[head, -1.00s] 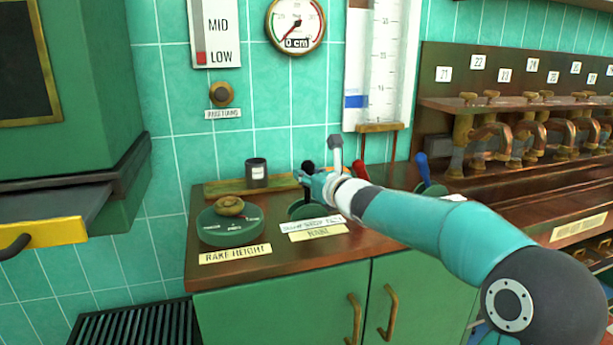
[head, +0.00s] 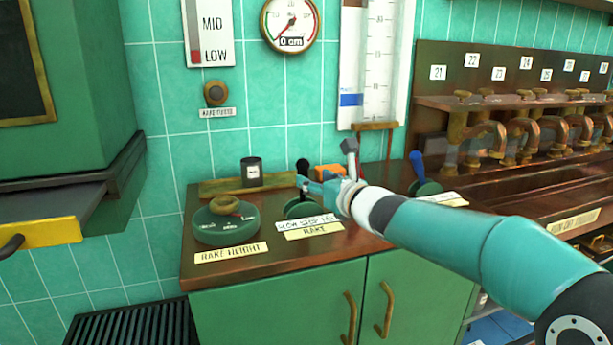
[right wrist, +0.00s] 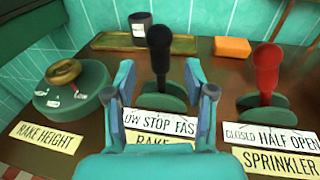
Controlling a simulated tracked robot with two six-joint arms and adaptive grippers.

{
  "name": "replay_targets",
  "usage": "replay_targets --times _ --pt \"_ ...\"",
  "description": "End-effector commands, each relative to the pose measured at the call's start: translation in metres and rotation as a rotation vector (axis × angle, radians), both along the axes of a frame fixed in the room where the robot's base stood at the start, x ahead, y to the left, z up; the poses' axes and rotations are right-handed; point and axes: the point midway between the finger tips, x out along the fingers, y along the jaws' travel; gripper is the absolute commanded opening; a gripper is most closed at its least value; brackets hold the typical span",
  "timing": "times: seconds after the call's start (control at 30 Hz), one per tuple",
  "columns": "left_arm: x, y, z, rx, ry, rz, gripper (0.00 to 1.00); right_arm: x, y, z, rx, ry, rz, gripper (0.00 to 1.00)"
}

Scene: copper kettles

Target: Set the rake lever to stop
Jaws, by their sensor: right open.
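The rake lever (head: 303,168) has a black handle on a round green base, behind the plates reading SLOW STOP FAST and RAKE (head: 314,230). My right gripper (head: 312,187) is at the lever in the head view and covers part of its base. In the right wrist view the lever's black handle (right wrist: 160,50) stands nearly upright, in line with the STOP word. It shows between my two open blue fingers (right wrist: 160,85); I cannot tell whether either finger touches it. My left gripper is not in view.
Left is the green rake height dial (head: 226,222) with a brass knob. A dark cup (head: 251,172) stands on a tray behind. An orange block (right wrist: 232,47) and the red sprinkler lever (right wrist: 266,72) are to the right. A blue-handled lever (head: 417,165) stands further right.

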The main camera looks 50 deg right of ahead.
Motion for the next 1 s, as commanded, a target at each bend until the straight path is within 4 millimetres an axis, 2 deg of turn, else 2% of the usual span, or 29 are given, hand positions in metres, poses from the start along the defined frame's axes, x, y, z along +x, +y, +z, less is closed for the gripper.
replay_targets --times 0.1,0.33,1.0 --pt "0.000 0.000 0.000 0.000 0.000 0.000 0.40 -0.024 0.008 0.003 -0.003 -0.001 -0.003 0.55" --pt "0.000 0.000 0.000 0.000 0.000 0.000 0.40 -0.051 0.018 0.005 -0.001 -0.001 -0.002 0.55" --pt "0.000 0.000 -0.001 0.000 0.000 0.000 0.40 -0.055 0.021 0.005 0.000 0.000 0.001 0.55"
